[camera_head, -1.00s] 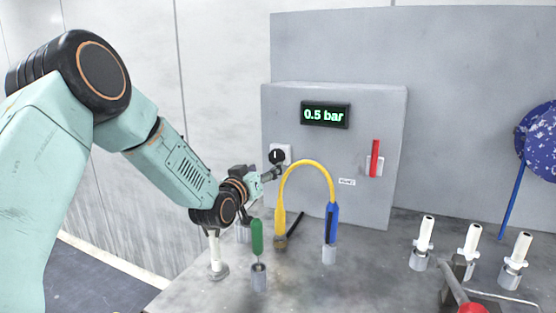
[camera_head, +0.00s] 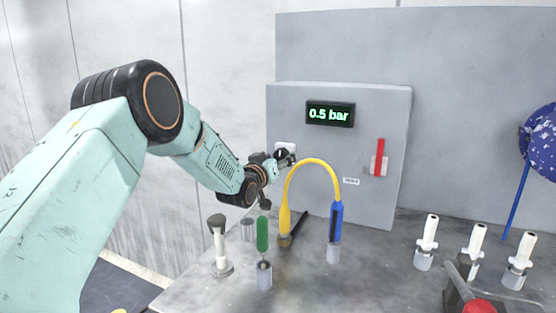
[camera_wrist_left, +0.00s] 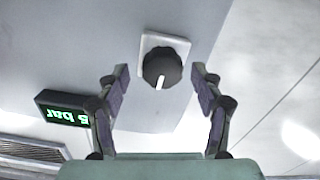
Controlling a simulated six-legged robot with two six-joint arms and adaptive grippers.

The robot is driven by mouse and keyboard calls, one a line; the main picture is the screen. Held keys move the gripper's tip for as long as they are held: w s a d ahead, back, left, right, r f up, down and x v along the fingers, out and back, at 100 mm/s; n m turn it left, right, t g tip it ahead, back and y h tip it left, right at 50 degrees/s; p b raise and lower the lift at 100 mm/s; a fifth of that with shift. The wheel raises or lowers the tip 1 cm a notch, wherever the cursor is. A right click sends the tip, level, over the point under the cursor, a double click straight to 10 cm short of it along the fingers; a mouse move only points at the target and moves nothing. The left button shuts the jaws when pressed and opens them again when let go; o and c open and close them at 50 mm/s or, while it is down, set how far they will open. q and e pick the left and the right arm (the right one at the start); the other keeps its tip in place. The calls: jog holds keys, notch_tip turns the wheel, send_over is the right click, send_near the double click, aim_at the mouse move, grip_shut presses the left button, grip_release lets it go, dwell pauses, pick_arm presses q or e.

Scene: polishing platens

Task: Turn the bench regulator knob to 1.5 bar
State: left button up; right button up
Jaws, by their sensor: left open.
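The regulator knob (camera_head: 280,154) is black and round, on a pale square plate at the left of the grey panel box (camera_head: 392,140). In the left wrist view the knob (camera_wrist_left: 162,66) shows a white pointer mark. The green display (camera_head: 330,114) above it reads 0.5 bar. My left gripper (camera_head: 287,159) is at the knob and partly covers it in the head view. In the left wrist view the gripper (camera_wrist_left: 160,78) is open, with one finger on each side of the knob and visible gaps between. My right gripper is not in view.
A yellow looped hose (camera_head: 316,163) with a blue end stands just right of the gripper. A green-handled tool (camera_head: 262,235) is in front of it. A red lever (camera_head: 380,158) is on the box's right side. Several white-topped pieces (camera_head: 428,232) stand at the right.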

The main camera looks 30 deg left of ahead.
pick_arm(q)
jog(key=shift+w+f, duration=0.1)
jog(key=shift+c, duration=0.5)
jog(key=shift+s+a, duration=0.25)
jog(key=c, duration=0.3)
jog(key=shift+d, duration=0.25)
jog(key=c, duration=0.4)
jog(key=shift+a, duration=0.1)
jog(key=c, duration=0.3)
jog(key=shift+c, duration=0.2)
